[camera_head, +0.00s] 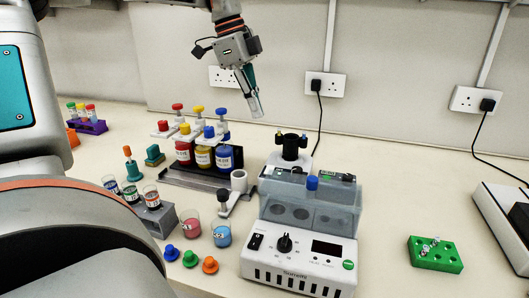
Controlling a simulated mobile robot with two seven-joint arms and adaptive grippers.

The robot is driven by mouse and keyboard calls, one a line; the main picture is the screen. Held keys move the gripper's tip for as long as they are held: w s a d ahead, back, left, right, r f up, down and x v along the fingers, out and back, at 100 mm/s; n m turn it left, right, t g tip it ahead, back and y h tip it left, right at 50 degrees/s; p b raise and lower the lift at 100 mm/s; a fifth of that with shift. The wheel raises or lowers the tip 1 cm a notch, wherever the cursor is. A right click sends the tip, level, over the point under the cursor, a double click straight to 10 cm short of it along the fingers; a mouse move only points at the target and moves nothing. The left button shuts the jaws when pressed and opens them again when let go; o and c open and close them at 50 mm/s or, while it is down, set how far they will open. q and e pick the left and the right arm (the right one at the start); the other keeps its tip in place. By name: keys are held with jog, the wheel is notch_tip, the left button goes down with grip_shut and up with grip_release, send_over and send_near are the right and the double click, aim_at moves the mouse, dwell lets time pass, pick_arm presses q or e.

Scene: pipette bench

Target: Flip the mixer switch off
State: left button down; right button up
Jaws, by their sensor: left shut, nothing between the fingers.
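A white bench machine (300,266) with a grey tub on top stands right of centre. It is likely the mixer. Its front has a black rocker switch (255,241) at the left, a round black knob and a dark display. I cannot tell which way the switch is tipped. My left gripper (257,112) hangs above and behind the machine, fingers pointing down, shut and empty. It is well apart from the switch and touches nothing. My right gripper is not in view.
A rack of red, yellow and blue bottles (203,157) stands behind left of the machine. Beakers (221,234) and coloured caps (190,259) lie to its left. A black-topped device (290,147) is behind it. A green rack (435,254) sits right, with clear bench between.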

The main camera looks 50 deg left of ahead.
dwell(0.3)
pick_arm(q)
send_near(271, 167)
jog(key=x, duration=0.5)
jog(key=shift+w+d+b, duration=0.1)
jog(key=shift+d+b, duration=0.2)
jog(key=shift+b, duration=0.1)
jog(key=shift+w+a+f, duration=0.1)
jog(key=shift+f, duration=0.65)
